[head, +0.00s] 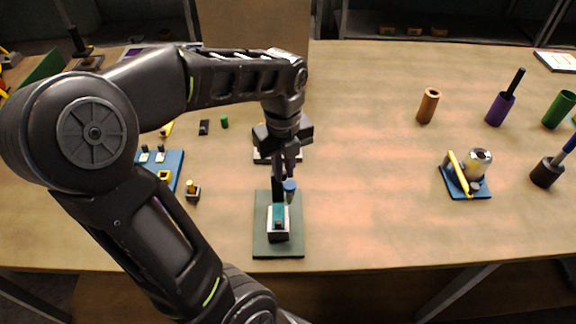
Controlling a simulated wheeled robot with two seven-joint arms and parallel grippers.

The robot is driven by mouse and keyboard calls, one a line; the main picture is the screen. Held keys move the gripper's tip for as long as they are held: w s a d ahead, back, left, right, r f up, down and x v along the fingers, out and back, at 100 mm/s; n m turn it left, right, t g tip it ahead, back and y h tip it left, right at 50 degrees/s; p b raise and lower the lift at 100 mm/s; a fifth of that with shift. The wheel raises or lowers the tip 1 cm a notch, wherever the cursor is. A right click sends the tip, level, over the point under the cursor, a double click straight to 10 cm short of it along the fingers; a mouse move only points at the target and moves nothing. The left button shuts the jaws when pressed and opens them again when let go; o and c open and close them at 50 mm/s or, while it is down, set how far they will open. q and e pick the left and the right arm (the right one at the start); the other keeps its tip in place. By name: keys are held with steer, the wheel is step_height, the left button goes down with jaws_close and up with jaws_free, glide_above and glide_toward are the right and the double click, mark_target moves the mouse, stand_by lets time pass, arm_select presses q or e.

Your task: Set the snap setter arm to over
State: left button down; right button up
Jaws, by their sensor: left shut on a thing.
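The snap setter stands on a dark green base plate (262,240) near the table's front edge. It has a pale block with a teal top (279,219) and a dark upright part behind it. My left gripper (286,178) points down over the setter and is shut on the snap setter arm (290,186), whose blue end shows just below the fingers. The fingers and wrist hide much of the arm, so its exact tilt is hard to tell. My right gripper is not in view.
Behind the setter is another small plate, partly hidden by my wrist. A blue board (174,162) with small parts lies left. A blue-based device (468,178) and several cups, including a brown one (428,106), stand right. The table between is clear.

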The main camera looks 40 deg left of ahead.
arm_select(q)
steer(key=shift+s+a+m, duration=0.25)
steer(key=shift+s+m, duration=0.05)
steer(key=shift+m, duration=0.85)
steer(key=shift+s+a+m, duration=0.2)
steer(key=shift+s+m, duration=0.1)
steer(key=shift+m, duration=0.85)
steer(key=c, duration=1.4)
jaws_free()
step_height(320, 180, up, 8)
steer(key=b, duration=0.1)
steer(key=shift+f, duration=0.1)
